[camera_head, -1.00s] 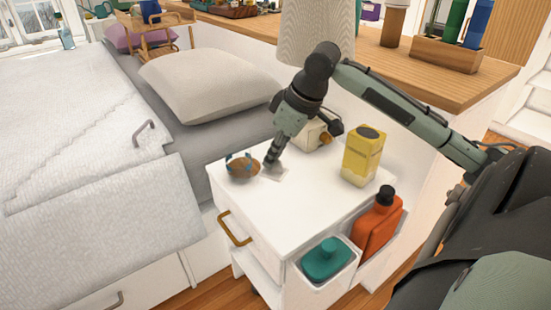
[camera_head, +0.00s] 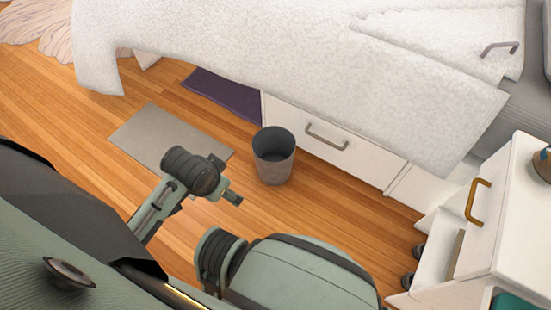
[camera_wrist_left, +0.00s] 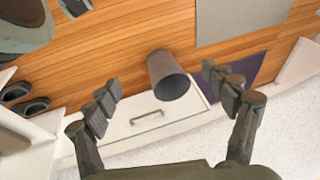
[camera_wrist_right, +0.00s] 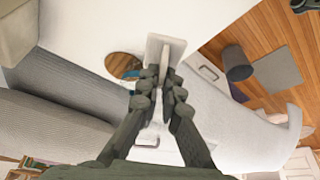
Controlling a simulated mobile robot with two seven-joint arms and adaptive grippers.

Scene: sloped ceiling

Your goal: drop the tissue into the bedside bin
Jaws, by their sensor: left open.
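The bedside bin (camera_head: 274,160) is a dark grey open-topped cylinder upright on the wood floor beside the bed. It also shows in the left wrist view (camera_wrist_left: 170,78) and right wrist view (camera_wrist_right: 238,64). My left gripper (camera_wrist_left: 162,80) is open and empty, with the bin seen between its fingers; in the head view its hand (camera_head: 230,196) is left of the bin. My right gripper (camera_wrist_right: 163,75) is closed around a thin white tissue (camera_wrist_right: 176,48), seen against the white nightstand. The head view does not show that gripper or the tissue.
The white nightstand (camera_head: 507,195) with a brass handle stands at right. A brown bowl (camera_wrist_right: 122,65) is beside the tissue in the right wrist view. The bed drawer front (camera_head: 330,138) is behind the bin. A grey mat (camera_head: 150,135) lies left of it. Floor around the bin is clear.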

